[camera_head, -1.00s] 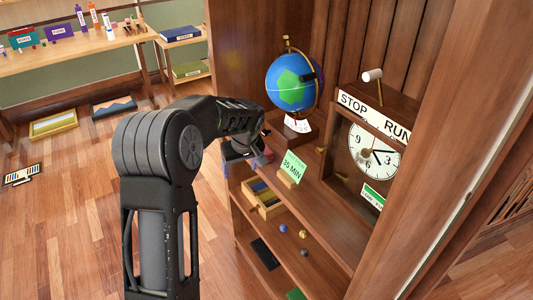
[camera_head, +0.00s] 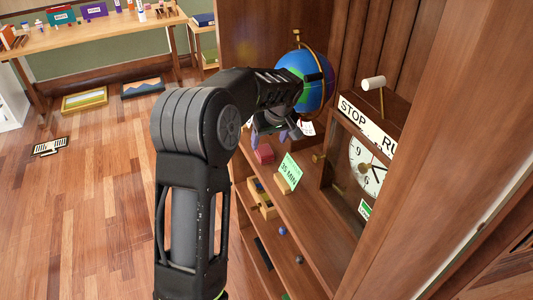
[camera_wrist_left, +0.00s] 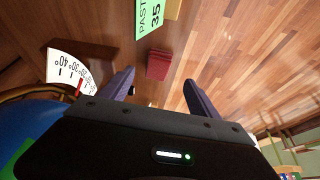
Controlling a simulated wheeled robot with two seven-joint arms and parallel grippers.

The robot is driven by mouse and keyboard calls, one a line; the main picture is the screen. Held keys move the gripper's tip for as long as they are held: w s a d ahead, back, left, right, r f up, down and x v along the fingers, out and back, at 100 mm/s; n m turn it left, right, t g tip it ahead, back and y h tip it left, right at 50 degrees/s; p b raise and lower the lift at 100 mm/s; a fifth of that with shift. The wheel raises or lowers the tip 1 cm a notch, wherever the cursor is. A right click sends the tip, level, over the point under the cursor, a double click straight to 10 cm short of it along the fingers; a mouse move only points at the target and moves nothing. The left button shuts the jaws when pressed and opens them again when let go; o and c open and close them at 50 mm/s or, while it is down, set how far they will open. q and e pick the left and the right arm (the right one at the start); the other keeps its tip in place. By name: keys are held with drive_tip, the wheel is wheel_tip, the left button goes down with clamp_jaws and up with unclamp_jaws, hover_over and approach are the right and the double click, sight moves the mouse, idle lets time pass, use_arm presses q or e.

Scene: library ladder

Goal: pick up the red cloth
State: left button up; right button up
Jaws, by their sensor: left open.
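My left gripper (camera_head: 284,134) is open and empty, just above and behind the cloth, in front of the globe (camera_head: 312,85). Its fingers (camera_wrist_left: 159,78) are apart in the left wrist view and do not appear to touch the cloth. My right gripper is not in view.
The clock box (camera_head: 372,165) with its "STOP RUN" strip stands right of the card. A wooden tray (camera_head: 262,203) sits on the shelf below. The cabinet's side panel (camera_head: 460,130) closes off the right. The floor at left is mostly open.

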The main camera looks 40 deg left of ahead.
sight(266, 153)
use_arm(q)
drive_tip(key=shift+x, duration=1.3)
drive_tip(key=shift+w, duration=0.1)
drive_tip(key=shift+f+p, duration=0.2)
drive_tip(key=shift+p, duration=0.2)
drive_tip(key=p+x, duration=0.1)
drive_tip(key=x, duration=0.3)
drive_tip(key=shift+w+a+f+p, duration=0.1)
drive_tip(key=shift+f+p, duration=0.1)
drive_tip(key=shift+p, duration=0.2)
drive_tip(key=shift+f, duration=0.2)
drive_tip(key=c, duration=1.4)
